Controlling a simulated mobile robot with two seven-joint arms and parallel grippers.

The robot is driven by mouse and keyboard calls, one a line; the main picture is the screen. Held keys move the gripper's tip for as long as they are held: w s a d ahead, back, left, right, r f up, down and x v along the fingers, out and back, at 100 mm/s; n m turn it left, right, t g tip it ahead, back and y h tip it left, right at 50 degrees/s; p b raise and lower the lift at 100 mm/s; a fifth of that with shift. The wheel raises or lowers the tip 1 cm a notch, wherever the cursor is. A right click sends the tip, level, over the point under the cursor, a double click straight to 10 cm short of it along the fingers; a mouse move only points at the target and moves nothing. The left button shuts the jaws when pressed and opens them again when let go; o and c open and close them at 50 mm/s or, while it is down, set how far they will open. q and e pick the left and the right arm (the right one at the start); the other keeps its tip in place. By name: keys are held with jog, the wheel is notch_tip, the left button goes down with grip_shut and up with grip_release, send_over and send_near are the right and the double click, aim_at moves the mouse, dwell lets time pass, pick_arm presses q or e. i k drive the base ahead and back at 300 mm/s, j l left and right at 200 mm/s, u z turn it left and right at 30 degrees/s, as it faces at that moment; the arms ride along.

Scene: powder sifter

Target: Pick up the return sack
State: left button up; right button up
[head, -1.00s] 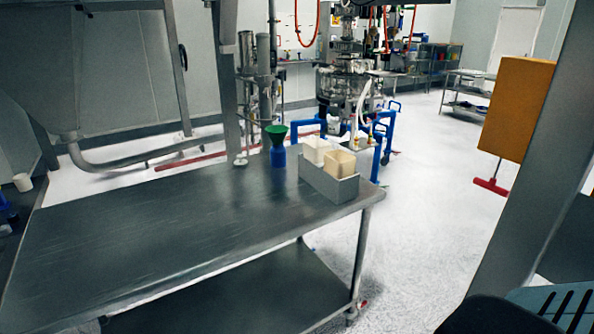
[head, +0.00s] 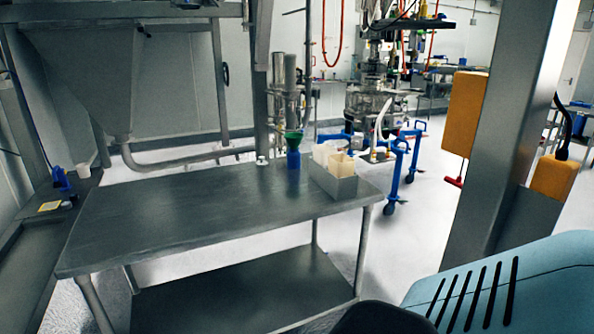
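I cannot make out a return sack in the head view. A steel table (head: 190,212) stands in front of me with a lower shelf (head: 240,285). At its far right end is a grey box (head: 340,187) holding cream containers (head: 341,164). Beside the box, on its left, stands a blue bottle (head: 293,160) with a green funnel (head: 293,136) on top. Neither of my grippers is in view.
A grey pillar (head: 515,130) stands close on the right, with an orange box (head: 465,112) beside it. A steel hopper (head: 95,85) is at the back left. A side bench (head: 40,222) runs along the left. White floor (head: 425,200) is open between table and pillar.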

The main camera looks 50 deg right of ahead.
aim_at(321, 152)
jog(key=k+u, duration=0.75)
jog(key=u, duration=0.15)
jog(key=k+l+u, duration=0.15)
jog(key=k+u, duration=0.65)
jog(key=k+l+u, duration=0.15)
jog(key=k+u, duration=0.15)
jog(key=k, duration=0.55)
jog(key=k+u, duration=0.3)
jog(key=k, duration=0.5)
jog(key=k+j+u, duration=0.1)
jog(key=k+u, duration=0.25)
jog(key=k+j+u, duration=0.2)
jog(key=k+u, duration=1.05)
jog(key=k+l+u, duration=0.15)
jog(key=k+u, duration=0.6)
jog(key=k+l+u, duration=0.1)
jog(key=k+u, duration=0.3)
jog(key=k, duration=0.4)
